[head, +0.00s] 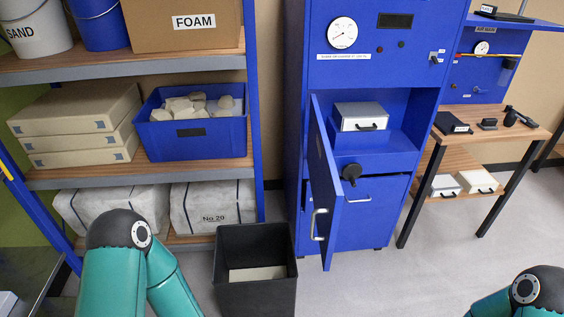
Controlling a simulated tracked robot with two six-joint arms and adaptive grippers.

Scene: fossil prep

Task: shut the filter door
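The filter door (323,185) is a blue panel on the front of the tall blue cabinet (374,70). It is hinged on the left and stands well open, swung out towards me, with a silver handle (318,225) near its lower end. The opening (399,107) behind it shows a white box with a black handle (360,116) on a blue ledge. A round black knob (351,173) sits below the ledge, partly beside the door. Neither gripper is in view; only parts of my two arms show at the bottom left and bottom right.
A black bin (255,284) stands on the floor just left of the open door. Shelves (120,178) with boxes and a blue crate (197,133) fill the left. A wooden bench (485,130) stands right. Floor in front of the cabinet is clear.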

